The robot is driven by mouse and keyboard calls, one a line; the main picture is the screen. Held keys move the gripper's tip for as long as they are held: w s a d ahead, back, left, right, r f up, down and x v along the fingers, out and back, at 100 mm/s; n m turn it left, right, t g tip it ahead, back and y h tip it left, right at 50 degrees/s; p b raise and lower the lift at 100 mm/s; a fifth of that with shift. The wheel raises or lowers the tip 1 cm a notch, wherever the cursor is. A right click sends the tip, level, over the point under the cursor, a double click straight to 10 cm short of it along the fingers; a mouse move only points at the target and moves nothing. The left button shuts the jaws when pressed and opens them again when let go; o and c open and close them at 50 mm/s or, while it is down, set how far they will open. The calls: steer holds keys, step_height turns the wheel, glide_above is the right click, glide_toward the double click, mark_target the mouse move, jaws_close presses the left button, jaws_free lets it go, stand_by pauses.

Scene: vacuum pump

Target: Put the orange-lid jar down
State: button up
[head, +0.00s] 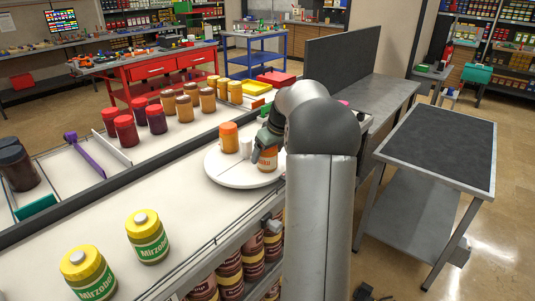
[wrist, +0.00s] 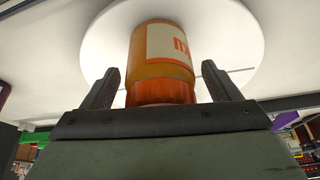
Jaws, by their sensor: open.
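The orange-lid jar (head: 267,159) has a pale label with orange print and stands on the round white turntable (head: 215,173). My gripper (head: 267,139) is over it from above. In the wrist view the jar (wrist: 162,55) sits between the two spread fingers of the gripper (wrist: 162,88). A gap shows on each side of its lid, so the jaws are open and not pressing on it. The turntable also shows behind the jar in the wrist view (wrist: 235,45). In the head view my arm hides part of the turntable's right side.
Two yellow-lid jars (head: 148,238) stand at the front left. Red, purple and amber jars line the far side. A dark-topped side table (head: 445,145) stands at right.

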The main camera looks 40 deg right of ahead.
steer(key=v, duration=1.1)
steer(key=s+a+f+g, duration=0.1)
steer(key=s+a+f, duration=0.15)
steer(key=a, duration=0.55)
steer(key=s+a+f, duration=0.1)
steer(key=s+a, duration=0.2)
steer(key=a, duration=0.5)
steer(key=s+a+f+g, duration=0.1)
steer(key=s+a+f, duration=0.1)
steer(key=a, duration=0.6)
steer(key=s+a+f+g, duration=0.1)
steer(key=s+a+f, duration=0.4)
steer(key=s, duration=0.4)
steer(key=s+a+f+g, duration=0.1)
steer(key=s+a+f, duration=0.4)
steer(key=s, duration=0.4)
steer(key=shift+s+a+f+b, duration=0.3)
steer(key=shift+a+b, duration=0.1)
steer(key=shift+a, duration=0.3)
